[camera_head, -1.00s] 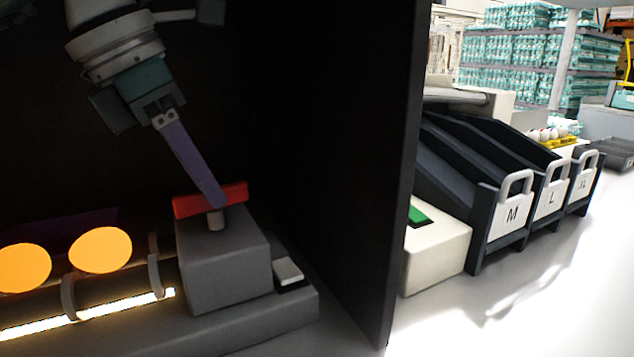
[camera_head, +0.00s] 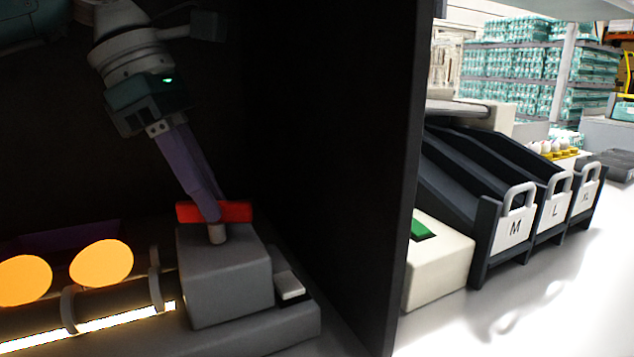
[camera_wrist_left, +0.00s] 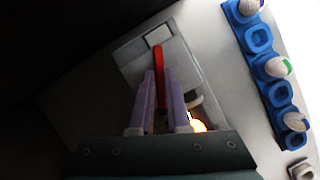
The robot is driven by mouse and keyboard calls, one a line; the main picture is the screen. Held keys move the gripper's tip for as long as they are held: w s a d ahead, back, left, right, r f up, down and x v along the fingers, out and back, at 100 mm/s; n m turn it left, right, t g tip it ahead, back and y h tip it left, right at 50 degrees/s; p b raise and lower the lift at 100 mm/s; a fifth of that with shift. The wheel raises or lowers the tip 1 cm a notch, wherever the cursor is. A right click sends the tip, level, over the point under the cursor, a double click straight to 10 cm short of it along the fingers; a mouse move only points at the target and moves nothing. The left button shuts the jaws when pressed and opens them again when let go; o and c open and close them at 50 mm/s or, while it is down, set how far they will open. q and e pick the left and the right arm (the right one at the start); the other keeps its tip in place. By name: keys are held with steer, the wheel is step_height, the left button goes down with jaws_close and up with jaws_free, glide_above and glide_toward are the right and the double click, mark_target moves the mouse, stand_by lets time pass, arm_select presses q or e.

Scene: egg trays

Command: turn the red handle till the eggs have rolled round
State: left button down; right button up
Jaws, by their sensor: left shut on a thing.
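The red handle (camera_head: 238,211) is a flat bar on a short grey post on top of a grey block (camera_head: 225,280). My left gripper (camera_head: 212,212) reaches down from above with its purple fingers on the handle. In the left wrist view the red handle (camera_wrist_left: 159,62) runs between the two fingers of my gripper (camera_wrist_left: 158,78), shut on it. Two glowing orange eggs (camera_head: 101,264) (camera_head: 24,280) lie on the dark rollers left of the block, above a bright light strip (camera_head: 110,320). My right gripper is out of view.
A dark wall panel (camera_head: 370,150) stands right of the block. A white switch (camera_head: 290,286) sits on the base beside it. Beyond are chutes marked M (camera_head: 515,228), L and XL. The left wrist view shows a blue tray (camera_wrist_left: 258,40) with several marked eggs.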

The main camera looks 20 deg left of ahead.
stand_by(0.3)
arm_select(q)
steer(key=c, duration=0.9)
jaws_free()
steer(key=v, duration=1)
steer(key=shift+p, duration=0.4)
steer(key=shift+s, duration=0.1)
